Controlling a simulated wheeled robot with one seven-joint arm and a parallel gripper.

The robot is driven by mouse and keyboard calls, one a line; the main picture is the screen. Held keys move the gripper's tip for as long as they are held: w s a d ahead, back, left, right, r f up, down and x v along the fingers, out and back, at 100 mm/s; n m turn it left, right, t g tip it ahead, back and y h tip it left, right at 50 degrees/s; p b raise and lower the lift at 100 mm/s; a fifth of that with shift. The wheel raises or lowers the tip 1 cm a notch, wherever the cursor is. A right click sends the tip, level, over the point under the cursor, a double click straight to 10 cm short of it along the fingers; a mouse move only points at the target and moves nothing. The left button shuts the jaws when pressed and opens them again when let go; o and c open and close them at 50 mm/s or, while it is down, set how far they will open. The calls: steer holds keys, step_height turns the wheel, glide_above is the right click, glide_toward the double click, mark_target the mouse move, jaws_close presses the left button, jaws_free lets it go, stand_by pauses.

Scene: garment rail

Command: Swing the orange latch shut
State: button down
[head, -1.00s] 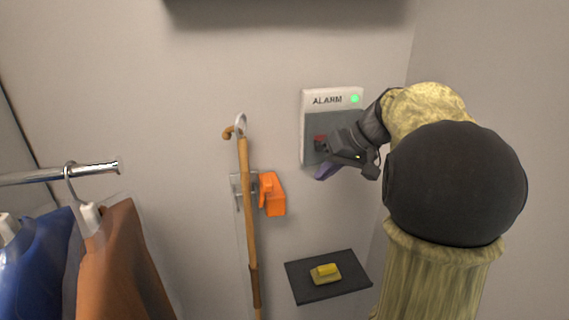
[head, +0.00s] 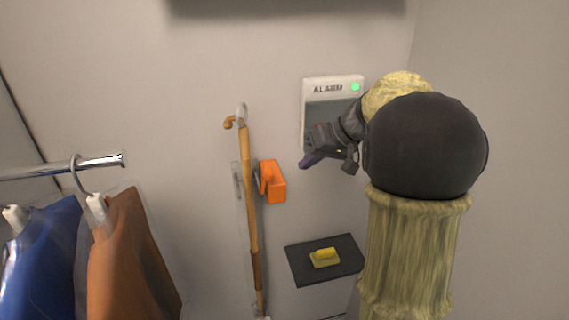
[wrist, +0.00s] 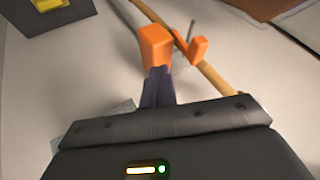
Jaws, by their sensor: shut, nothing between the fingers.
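The orange latch (head: 273,182) is mounted on the wall just right of the wooden cane (head: 250,205). Its block (wrist: 156,46) and a smaller orange arm (wrist: 198,48) show apart in the wrist view, the arm lying near the cane. My gripper (head: 306,161) is in front of the lower part of the alarm panel, up and to the right of the latch. In the wrist view its purple fingers (wrist: 158,84) are together and empty. Their tips overlap the lower edge of the orange block in that view; I cannot tell whether they touch it.
The alarm panel (head: 318,88) with a green light is on the wall behind my gripper. A dark shelf (head: 300,268) below holds a yellow object (head: 324,257). A rail (head: 60,170) with blue and brown garments (head: 130,255) is at the left. The wall between latch and shelf is clear.

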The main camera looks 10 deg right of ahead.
steer(key=w+a+f+p, duration=0.1)
steer(key=a+f+p, duration=0.1)
steer(key=a, duration=0.3)
steer(key=shift+a+p, duration=0.35)
steer(key=shift+p, duration=0.4)
steer(key=shift+w, duration=0.1)
steer(key=shift+r, duration=0.1)
